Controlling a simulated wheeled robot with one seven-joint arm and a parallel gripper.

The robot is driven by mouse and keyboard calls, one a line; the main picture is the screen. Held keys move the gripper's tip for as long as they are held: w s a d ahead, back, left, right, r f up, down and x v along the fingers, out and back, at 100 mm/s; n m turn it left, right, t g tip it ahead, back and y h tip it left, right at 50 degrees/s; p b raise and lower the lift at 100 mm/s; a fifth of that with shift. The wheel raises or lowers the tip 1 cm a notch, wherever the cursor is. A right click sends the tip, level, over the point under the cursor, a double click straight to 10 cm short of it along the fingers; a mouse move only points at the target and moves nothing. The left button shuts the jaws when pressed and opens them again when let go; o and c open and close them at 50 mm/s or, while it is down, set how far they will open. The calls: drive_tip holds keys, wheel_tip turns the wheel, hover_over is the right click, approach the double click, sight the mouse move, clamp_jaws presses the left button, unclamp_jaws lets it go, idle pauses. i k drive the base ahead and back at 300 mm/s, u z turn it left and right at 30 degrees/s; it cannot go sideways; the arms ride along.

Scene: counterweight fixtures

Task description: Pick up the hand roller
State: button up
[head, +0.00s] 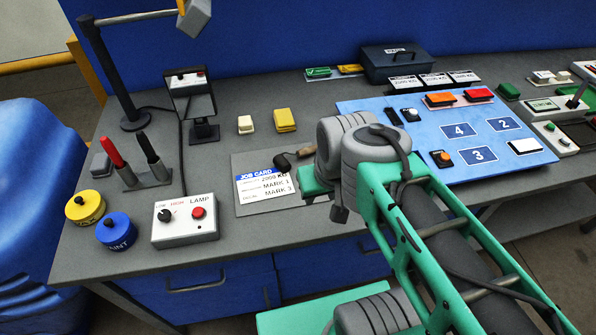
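A small dark part at the arm's end (339,213) shows below the wrist, right of the job card. The roller appears to rest on the bench, clear of my arm.
The job card (264,187) lies on a grey plate. A lamp switch box (185,221), yellow and blue round tins, and a stand with red and black-handled tools are left. A blue numbered board (430,125) is right. Yellow and cream blocks stand behind the roller.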

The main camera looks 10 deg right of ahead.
sight(281, 161)
drive_tip(key=k, duration=0.25)
drive_tip(key=z, duration=1.85)
drive_tip(key=k, duration=1.15)
drive_tip(key=u, duration=1.85)
drive_tip(key=i, duration=1)
drive_tip(key=u, duration=0.05)
